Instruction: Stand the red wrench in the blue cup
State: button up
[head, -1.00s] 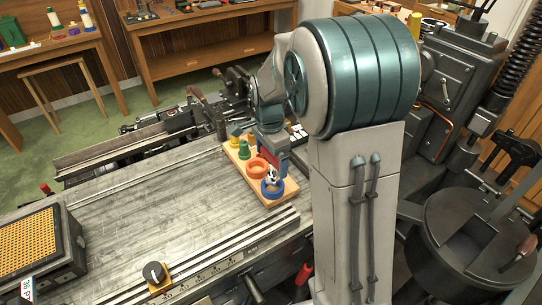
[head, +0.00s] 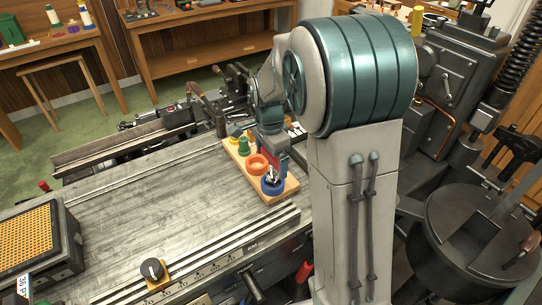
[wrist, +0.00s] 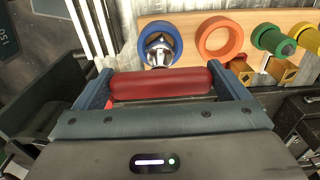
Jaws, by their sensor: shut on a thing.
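My gripper (wrist: 160,90) is shut on the red handle of the wrench (wrist: 160,84), which fills the space between the two fingers. The wrench's silver end (wrist: 159,50) points away from the gripper and overlaps the opening of the blue cup (wrist: 143,30). In the head view my gripper (head: 271,151) is above the blue cup (head: 273,188), with the silver end (head: 271,176) at the cup's mouth. How deep it reaches inside is hard to tell. The near rim of the cup is partly hidden by the wrench in the wrist view.
The cup stands at the near end of a wooden board (head: 287,187). An orange ring-shaped cup (head: 258,164) is beside it, with green (head: 244,148) and yellow pieces farther along. A black knob (head: 153,270) and an orange-topped box (head: 30,240) are left; the bench between is clear.

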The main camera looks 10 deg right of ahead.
jog(key=shift+f+b, duration=0.8)
jog(key=shift+f, duration=0.35)
jog(key=o, duration=1)
jog(key=shift+o, duration=0.2)
notch_tip(320, 180, up, 14)
jog(key=shift+a+b, duration=0.2)
jog(key=shift+b, duration=0.25)
jog(key=shift+s, duration=0.1)
jog(key=s+f+n+t, duration=0.1)
jog(key=s+f+n, duration=0.2)
jog(key=s+n, duration=0.4)
jog(key=s+d+f+n+t, duration=0.1)
jog(key=s+n, duration=0.6)
jog(key=s, duration=0.7)
notch_tip(320, 180, down, 2)
jog(key=shift+f+n+t, duration=0.1)
jog(key=shift+n+t, duration=0.2)
jog(key=shift+t, duration=0.2)
